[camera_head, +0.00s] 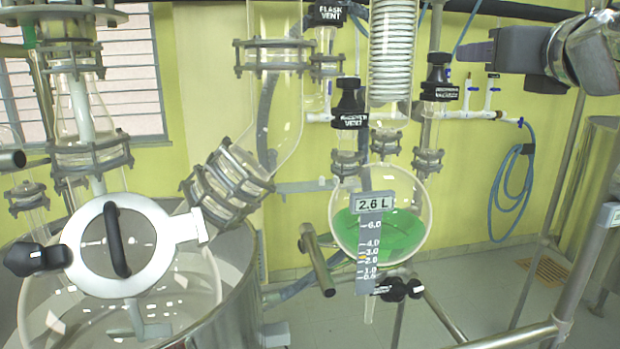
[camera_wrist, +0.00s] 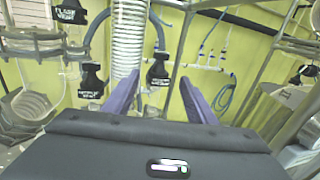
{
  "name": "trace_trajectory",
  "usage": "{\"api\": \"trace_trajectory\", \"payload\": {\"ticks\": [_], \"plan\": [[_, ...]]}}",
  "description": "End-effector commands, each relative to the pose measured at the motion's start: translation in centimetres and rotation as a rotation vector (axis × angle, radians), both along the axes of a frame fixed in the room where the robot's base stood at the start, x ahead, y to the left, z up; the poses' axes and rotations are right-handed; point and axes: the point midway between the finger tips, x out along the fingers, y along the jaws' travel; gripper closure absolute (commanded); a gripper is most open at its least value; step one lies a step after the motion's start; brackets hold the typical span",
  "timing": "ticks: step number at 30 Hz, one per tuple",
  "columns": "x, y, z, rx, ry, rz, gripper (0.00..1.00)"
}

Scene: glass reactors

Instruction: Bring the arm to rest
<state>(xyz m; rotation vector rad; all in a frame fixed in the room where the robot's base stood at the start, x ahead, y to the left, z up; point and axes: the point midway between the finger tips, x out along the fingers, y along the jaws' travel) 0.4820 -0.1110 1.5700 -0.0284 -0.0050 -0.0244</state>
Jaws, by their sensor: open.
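My gripper shows at the upper right of the head view (camera_head: 480,52), raised in front of the yellow wall and pointing left. In the wrist view my gripper (camera_wrist: 157,90) has two purple fingers spread apart with nothing between them. Behind the fingers in the wrist view are a coiled glass condenser (camera_wrist: 130,35) and a black labelled valve knob (camera_wrist: 158,70). I cannot tell how far the fingertips are from the glassware.
A round receiver flask (camera_head: 415,190) holds green liquid behind a 2.6 L gauge (camera_head: 372,240). A large glass vessel with a round white-rimmed lid (camera_head: 85,250) stands at left. Metal frame rods (camera_head: 575,250) rise at right. A blue hose (camera_head: 510,190) hangs on the wall.

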Motion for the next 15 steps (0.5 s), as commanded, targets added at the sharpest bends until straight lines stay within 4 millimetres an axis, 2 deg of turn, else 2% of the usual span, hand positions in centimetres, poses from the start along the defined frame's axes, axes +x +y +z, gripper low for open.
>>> {"api": "trace_trajectory", "payload": {"ticks": [10,15], "plan": [[-0.1,-0.5,-0.5,-0.185,0.022,-0.005,0.48],[0.1,-0.6,-1.7,-0.332,0.058,0.004,0.48]]}}
